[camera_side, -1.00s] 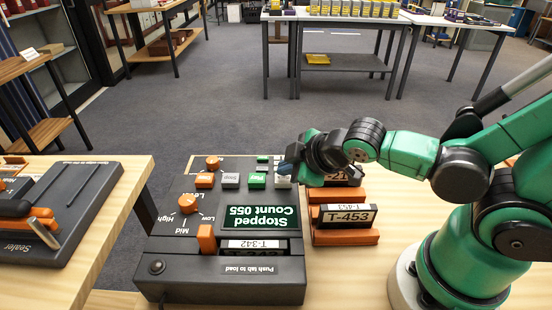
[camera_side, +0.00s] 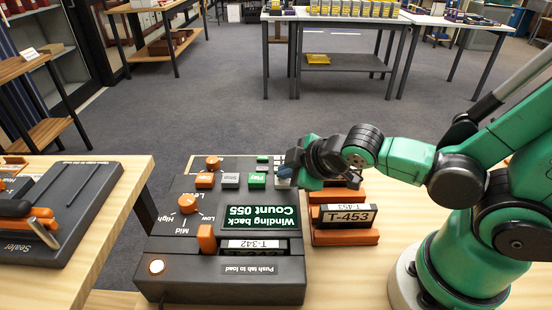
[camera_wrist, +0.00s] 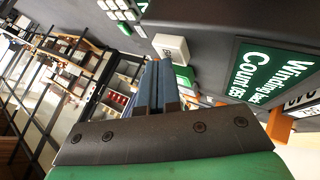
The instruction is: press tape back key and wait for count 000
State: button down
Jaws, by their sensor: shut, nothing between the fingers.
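The dark tape machine (camera_side: 205,262) sits on the wooden table, its labels upside down in the side view. Its screen (camera_side: 261,219) reads "Winding back Count 055" and also shows in the wrist view (camera_wrist: 270,72). A white key (camera_side: 283,183), at the end of the key row beside the green Play key (camera_side: 257,180), also shows in the wrist view (camera_wrist: 172,47); its label is not readable. My gripper (camera_side: 287,171) is shut and empty, its blue fingertips (camera_wrist: 158,66) right by the white key. I cannot tell whether they touch it.
A T-342 tape (camera_side: 253,245) sits in the machine's slot. An orange rack (camera_side: 345,238) with a T-453 tape (camera_side: 347,215) stands close to the machine, under my wrist. The sealer (camera_side: 60,210) is on a separate table at left.

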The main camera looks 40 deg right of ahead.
aim_at(288, 182)
dwell(0.3)
jog(key=shift+r, duration=0.85)
jog(key=shift+r, duration=2.5)
jog(key=shift+s+d+f+m, duration=0.15)
jog(key=shift+d+m, duration=0.25)
jog(key=shift+m, duration=0.3)
jog(key=d+m, duration=0.1)
jog(key=m, duration=0.1)
jog(key=s+m+g, duration=0.1)
jog(key=m, duration=0.1)
jog(key=d+m+g, duration=0.1)
jog(key=m, duration=0.2)
jog(key=shift+s+d+f, duration=0.3)
jog(key=shift+s+f, duration=0.05)
jog(key=shift+s, duration=0.05)
